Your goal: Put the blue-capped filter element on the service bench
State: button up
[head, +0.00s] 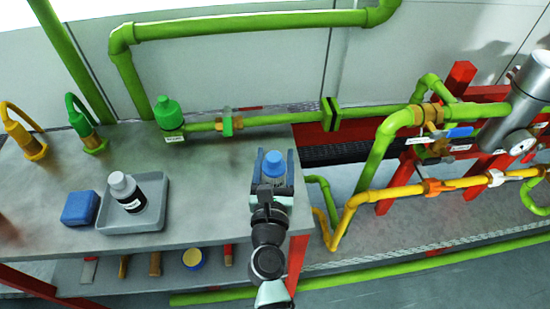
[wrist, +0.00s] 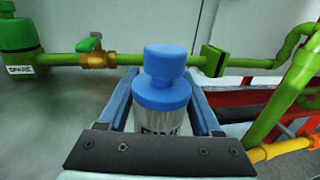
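The blue-capped filter element (head: 274,167) is upright at the right end of the grey service bench (head: 222,165). In the wrist view the filter element (wrist: 162,90) shows a blue knob and collar over a pale body with a dark-lettered label. My gripper (head: 274,162) has one finger on each side of it, close against its sides, and looks shut on it. The gripper's dark palm (wrist: 160,155) hides the lower body. I cannot tell whether its base touches the bench top.
A green housing (head: 168,112) and a green pipe (head: 275,118) run along the back. Red framing and pipes stand right. The bench middle is clear.

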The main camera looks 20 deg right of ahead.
aim_at(273, 181)
jog(key=o, duration=0.3)
jog(key=shift+r+p, duration=0.3)
jog(key=v, duration=0.3)
jog(key=b+v, duration=0.1)
jog(key=v, duration=0.6)
jog(key=shift+s+a+f+b, duration=0.2)
jog(key=shift+s+f+b, duration=0.05)
jog(key=shift+s+b, duration=0.1)
jog(key=shift+s+a+r, duration=0.15)
jog(key=shift+s+a, duration=0.15)
jog(key=shift+s, duration=0.25)
